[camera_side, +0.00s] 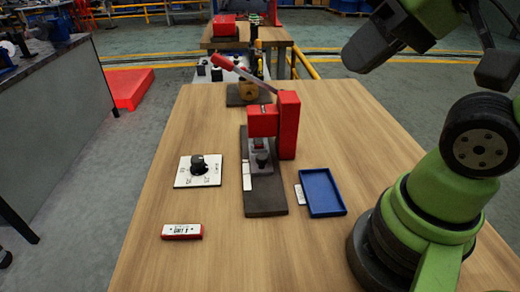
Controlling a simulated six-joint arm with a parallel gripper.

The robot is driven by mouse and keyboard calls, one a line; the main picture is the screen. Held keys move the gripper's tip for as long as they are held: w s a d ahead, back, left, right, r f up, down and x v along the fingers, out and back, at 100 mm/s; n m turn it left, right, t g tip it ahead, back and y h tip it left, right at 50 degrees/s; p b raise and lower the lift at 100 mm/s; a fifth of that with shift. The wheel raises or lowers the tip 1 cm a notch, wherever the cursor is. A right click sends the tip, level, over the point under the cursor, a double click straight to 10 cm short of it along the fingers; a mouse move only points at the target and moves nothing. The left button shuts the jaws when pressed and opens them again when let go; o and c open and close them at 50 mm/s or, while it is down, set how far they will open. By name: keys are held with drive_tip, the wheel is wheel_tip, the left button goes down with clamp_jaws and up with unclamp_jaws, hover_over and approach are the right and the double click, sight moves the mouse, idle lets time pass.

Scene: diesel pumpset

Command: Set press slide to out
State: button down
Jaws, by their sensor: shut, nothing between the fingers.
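The red press (288,125) stands upright on a dark base plate (265,200) near the middle of the table. Below the press head (262,120) is a grey slide with a dark knob (262,160). How far the slide is out is too small to tell for sure. My gripper (357,58) appears as a dark block at the upper right, high above the table and well apart from the press. It is shut and empty.
A blue tray (322,192) lies right of the press, beside a small white label. A white dial plate with a black knob (198,166) lies left. A red-and-white label block (182,232) lies front left. The front middle is clear.

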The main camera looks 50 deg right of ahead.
drive_tip(key=c, duration=1.3)
unclamp_jaws()
drive_tip(key=shift+w, duration=0.2)
drive_tip(key=o, duration=0.5)
drive_tip(key=w+m, duration=0.1)
drive_tip(key=w+g, duration=0.1)
drive_tip(key=w, duration=0.1)
drive_tip(key=w+d+m+g, duration=0.1)
drive_tip(key=w, duration=0.1)
drive_tip(key=shift+f+m+h, duration=0.3)
drive_tip(key=shift+f, duration=0.1)
drive_tip(key=shift+c, duration=0.2)
drive_tip(key=m+g+h, duration=0.1)
drive_tip(key=m+g, duration=0.4)
drive_tip(key=m, duration=0.2)
hover_over(261, 156)
wheel_tip(261, 156, down, 16)
drive_tip(key=shift+m, duration=0.3)
wheel_tip(261, 156, down, 10)
drive_tip(key=shift+f, duration=0.1)
